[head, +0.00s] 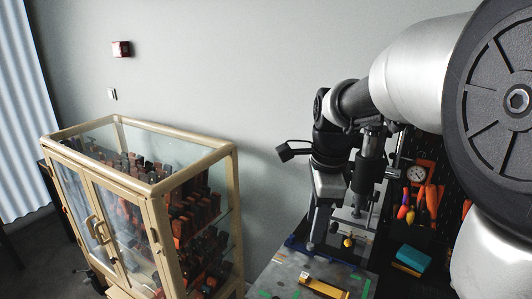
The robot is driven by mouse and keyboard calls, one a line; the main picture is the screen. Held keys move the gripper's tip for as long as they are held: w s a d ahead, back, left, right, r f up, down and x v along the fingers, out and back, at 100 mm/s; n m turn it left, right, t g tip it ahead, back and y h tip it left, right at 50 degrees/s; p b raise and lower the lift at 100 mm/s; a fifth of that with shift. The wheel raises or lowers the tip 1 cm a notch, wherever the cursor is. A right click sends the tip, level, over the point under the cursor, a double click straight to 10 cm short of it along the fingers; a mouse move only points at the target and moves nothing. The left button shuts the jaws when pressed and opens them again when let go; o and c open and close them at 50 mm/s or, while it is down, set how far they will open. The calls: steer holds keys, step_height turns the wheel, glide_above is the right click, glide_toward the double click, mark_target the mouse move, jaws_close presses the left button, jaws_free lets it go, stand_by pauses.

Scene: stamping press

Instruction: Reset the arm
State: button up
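My arm reaches in from the right side of the head view, and its dark wrist is in front of the stamping press (366,168). What appears to be my gripper (319,225) points down at the left of the press, above the work table (285,275). It overlaps the press in the picture, and I cannot tell whether they touch. Its fingers are seen too narrowly to tell whether they are apart, and no held object is clear. A black-ended lever (292,151) sticks out to the left beside the wrist.
A glass-fronted wooden cabinet (157,190) full of dark and orange items stands at the left. Tools and a dial gauge (416,174) are at the right.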

steer(key=s+r+n+t, duration=0.3)
steer(key=s+n+t, duration=0.1)
steer(key=s+n, duration=1.2)
steer(key=n, duration=0.3)
steer(key=shift+s+r+h, duration=0.15)
steer(key=shift+s+h, duration=0.05)
steer(key=shift+h, duration=0.1)
